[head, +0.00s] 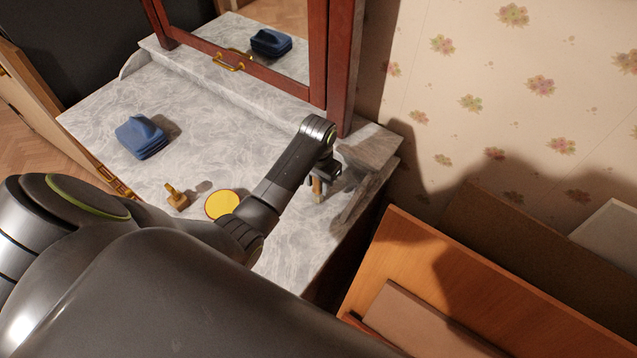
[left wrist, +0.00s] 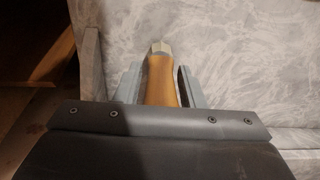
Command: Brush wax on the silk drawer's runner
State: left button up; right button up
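My left gripper (head: 322,180) is over the right end of a grey marble dresser top (head: 95,108). In the left wrist view its fingers (left wrist: 160,85) flank a tan wooden handle with a pale faceted tip (left wrist: 161,62), close on both sides, and seem shut on it. The handle also shows below the gripper in the head view (head: 317,187); its working end cannot be made out. A round yellow disc (head: 222,204), perhaps the wax, lies on the marble left of my left arm. No drawer runner can be made out. My right gripper is not in view.
A small brass-coloured piece (head: 177,198) and a blue block-like object (head: 141,137) stand on the marble. A red-framed mirror (head: 333,60) rises behind. Wooden panels (head: 440,270) lean at the lower right against papered wall. A long wooden piece (head: 60,120) edges the left.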

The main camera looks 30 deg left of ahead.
pick_arm(q)
grip_shut()
jog(key=shift+r, duration=3.55)
